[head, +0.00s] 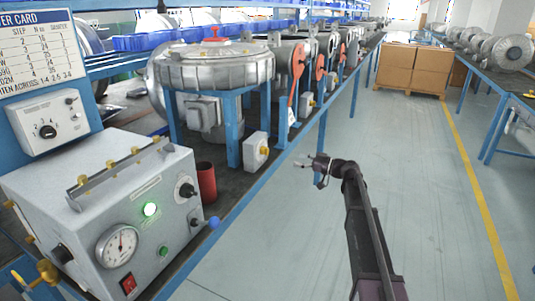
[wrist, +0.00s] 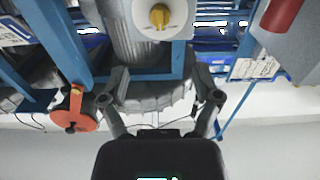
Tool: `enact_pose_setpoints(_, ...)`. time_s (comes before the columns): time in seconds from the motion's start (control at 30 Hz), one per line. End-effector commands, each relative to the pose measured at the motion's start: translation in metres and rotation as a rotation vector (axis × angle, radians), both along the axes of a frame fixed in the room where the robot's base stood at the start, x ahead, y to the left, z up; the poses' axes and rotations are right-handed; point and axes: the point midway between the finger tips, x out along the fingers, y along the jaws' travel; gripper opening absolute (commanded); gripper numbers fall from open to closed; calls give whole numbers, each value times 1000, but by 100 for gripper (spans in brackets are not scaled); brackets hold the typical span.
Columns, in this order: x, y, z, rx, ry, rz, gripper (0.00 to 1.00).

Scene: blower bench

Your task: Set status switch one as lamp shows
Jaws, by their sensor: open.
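A grey control box (head: 115,205) stands on the bench at the front left. A white switch box with a yellow knob (head: 257,151) sits at the bench edge below the first blower; which switch is number one is not readable. The yellow knob also shows at the top of the wrist view (wrist: 160,16). My gripper (head: 308,165) is over the aisle, to the right of this switch box and apart from it. In the wrist view my gripper (wrist: 160,97) is open and empty.
A large grey blower (head: 215,65) on a blue frame stands behind the switch box. A red cylinder (head: 206,182) stands between control box and switch box. An orange lever (head: 297,75) rises farther along. The aisle floor (head: 400,160) is clear; cardboard boxes (head: 412,68) stand far back.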

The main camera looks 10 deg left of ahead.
Motion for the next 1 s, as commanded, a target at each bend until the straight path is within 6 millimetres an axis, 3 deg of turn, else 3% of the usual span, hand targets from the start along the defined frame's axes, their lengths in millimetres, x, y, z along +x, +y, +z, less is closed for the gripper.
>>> enact_pose_setpoints(0.37,8,21,0,-1,1,1,81)
enact_pose_setpoints(1.0,40,107,0,-1,1,0,81)
